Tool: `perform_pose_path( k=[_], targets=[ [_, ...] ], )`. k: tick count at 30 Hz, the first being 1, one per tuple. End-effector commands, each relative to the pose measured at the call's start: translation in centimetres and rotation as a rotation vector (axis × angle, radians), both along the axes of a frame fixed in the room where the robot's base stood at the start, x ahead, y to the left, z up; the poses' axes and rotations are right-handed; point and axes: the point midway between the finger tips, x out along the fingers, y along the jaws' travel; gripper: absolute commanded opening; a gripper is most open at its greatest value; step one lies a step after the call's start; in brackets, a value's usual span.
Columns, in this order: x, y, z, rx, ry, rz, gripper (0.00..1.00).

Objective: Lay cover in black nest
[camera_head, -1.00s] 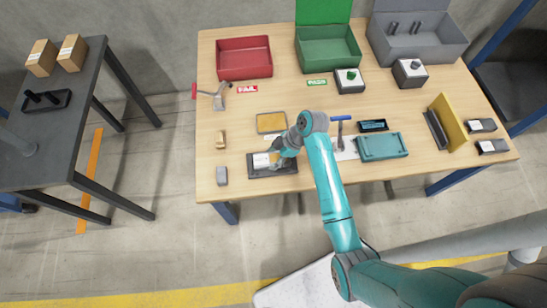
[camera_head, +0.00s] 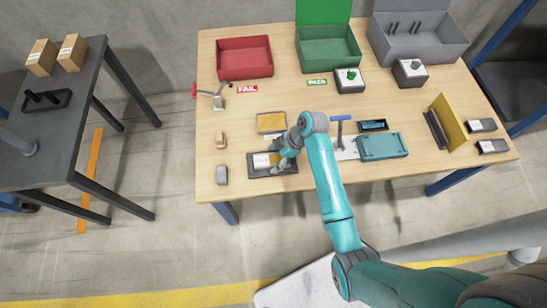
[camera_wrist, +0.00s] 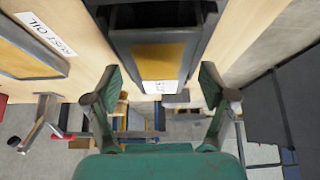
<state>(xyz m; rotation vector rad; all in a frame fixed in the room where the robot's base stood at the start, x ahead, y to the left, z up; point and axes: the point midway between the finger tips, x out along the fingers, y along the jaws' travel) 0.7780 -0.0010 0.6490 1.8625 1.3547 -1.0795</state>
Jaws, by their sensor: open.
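The black nest (camera_head: 254,172) is a shallow dark tray at the table's front edge. A part with a white label (camera_head: 261,160) and a yellow-orange face lies in it; the face (camera_wrist: 161,62) and label also show in the wrist view. A dark piece (camera_wrist: 155,14) crosses the top of that view; I cannot tell whether it is the cover. My gripper (camera_wrist: 162,88) is open, its fingers apart on either side of the labelled end, with no contact visible. In the head view, my gripper (camera_head: 279,165) hides the nest's right part.
A yellow pad in a dark frame (camera_head: 271,123) lies just behind the nest. A grey block (camera_head: 222,175) and a small tan part (camera_head: 220,140) are to the left. Red (camera_head: 244,58) and green (camera_head: 328,48) bins stand behind.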

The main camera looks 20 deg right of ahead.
Motion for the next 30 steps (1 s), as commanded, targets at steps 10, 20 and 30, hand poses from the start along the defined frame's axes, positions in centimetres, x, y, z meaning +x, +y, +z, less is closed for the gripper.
perform_pose_path(
  k=[10, 20, 30],
  targets=[
    [-0.8, -3.1, 5.5, -0.001, -0.004, -0.004, 0.83],
    [-1.6, -5.3, 9.5, -0.001, -0.002, -0.002, 0.83],
    [-1.8, -5.6, 10.2, 0.0, -0.001, 0.0, 0.83]
  ],
)
